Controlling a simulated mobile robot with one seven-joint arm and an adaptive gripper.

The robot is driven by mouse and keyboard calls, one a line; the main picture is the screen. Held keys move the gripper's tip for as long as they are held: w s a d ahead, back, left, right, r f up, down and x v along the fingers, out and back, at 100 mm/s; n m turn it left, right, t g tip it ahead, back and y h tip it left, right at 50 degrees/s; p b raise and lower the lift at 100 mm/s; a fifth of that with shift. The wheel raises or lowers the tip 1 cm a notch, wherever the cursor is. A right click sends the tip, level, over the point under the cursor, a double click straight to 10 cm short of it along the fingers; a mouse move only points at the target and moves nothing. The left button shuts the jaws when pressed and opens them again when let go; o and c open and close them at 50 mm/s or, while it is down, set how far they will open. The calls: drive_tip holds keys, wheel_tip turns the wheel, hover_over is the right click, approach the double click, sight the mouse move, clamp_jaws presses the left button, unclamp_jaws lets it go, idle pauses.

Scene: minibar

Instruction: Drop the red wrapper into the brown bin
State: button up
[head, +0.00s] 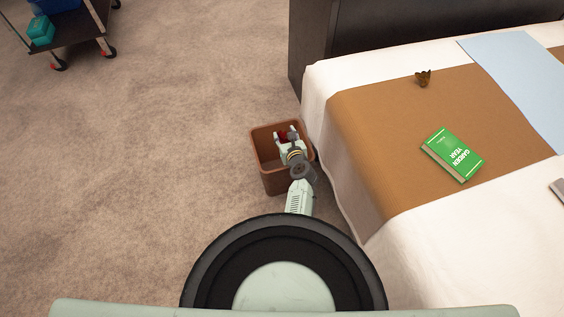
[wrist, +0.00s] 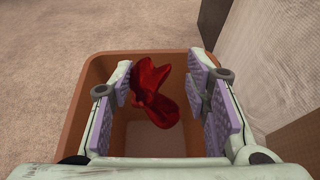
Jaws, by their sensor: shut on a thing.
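The red wrapper (wrist: 155,92) is crumpled and shiny. In the wrist view it sits between the purple pads of my gripper (wrist: 162,98), which is shut on it. The brown bin (wrist: 96,72) lies below, with its open mouth around the wrapper in that view. In the head view the bin (head: 285,182) stands on the carpet against the bed's side. My gripper (head: 288,137) is over the bin's mouth there, and a bit of the red wrapper (head: 284,135) shows at its fingers. How far the wrapper is above the bin's floor is hard to tell.
A bed (head: 400,250) with a white sheet and tan runner stands right of the bin. A green book (head: 453,155) and a small brown crumpled thing (head: 423,78) lie on it. A trolley (head: 75,30) stands at the far left. The carpet (head: 170,120) left of the bin is clear.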

drive_tip(key=o, duration=0.8)
drive_tip(key=shift+c, duration=0.2)
wheel_tip(320, 180, up, 10)
drive_tip(key=shift+r, duration=0.1)
